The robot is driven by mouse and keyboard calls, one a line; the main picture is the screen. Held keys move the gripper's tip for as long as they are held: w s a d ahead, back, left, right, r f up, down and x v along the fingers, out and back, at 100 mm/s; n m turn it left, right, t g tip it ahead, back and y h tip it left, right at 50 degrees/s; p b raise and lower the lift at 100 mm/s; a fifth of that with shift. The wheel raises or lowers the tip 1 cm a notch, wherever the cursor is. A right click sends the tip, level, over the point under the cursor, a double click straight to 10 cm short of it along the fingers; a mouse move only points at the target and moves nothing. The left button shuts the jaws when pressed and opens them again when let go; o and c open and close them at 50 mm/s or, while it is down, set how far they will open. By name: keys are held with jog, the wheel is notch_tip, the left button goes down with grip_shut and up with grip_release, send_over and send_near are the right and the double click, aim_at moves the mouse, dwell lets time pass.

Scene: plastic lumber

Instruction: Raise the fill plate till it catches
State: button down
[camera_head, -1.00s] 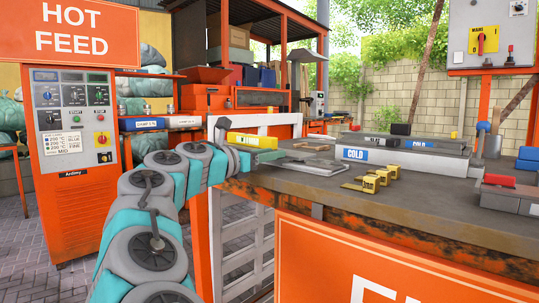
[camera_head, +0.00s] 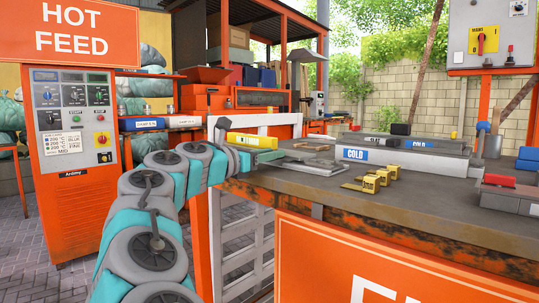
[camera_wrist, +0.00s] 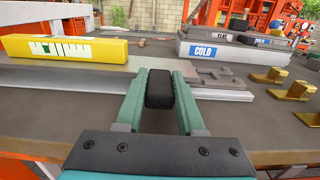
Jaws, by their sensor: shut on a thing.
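My gripper (camera_wrist: 160,78) has its two green fingers on either side of a black block-like grip (camera_wrist: 160,90), shut on it at the near edge of the bench. Its teal end (camera_head: 262,156) shows in the head view below a yellow block (camera_head: 256,140). The yellow block also shows in the wrist view (camera_wrist: 66,49), with a white scale and a green mark on its face. A flat grey plate and rail (camera_wrist: 60,83) lie behind the fingers. I cannot tell how the black grip joins the plate, or whether the plate is raised.
A grey block labelled COLD (camera_head: 400,160) lies across the bench (camera_head: 420,210). Several brass stepped pieces (camera_head: 372,182) stand at its front. Thin flat plates (camera_head: 312,166) lie beyond my gripper. A white frame (camera_head: 243,260) stands below left.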

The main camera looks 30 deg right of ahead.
dwell(0.4)
jog(key=shift+n, duration=0.7)
notch_tip(320, 180, up, 5)
jog(key=p, duration=0.7)
jog(key=shift+w+a+f+p, duration=0.15)
jog(key=shift+p, duration=0.15)
jog(key=r+p, duration=0.1)
jog(key=p, duration=0.1)
jog(key=w+r+p, duration=0.1)
jog(key=r+p, duration=0.1)
jog(key=p, duration=0.1)
jog(key=shift+a+r, duration=0.1)
jog(key=shift+r, duration=0.2)
jog(key=c, duration=0.5)
grip_release()
jog(key=v, duration=0.8)
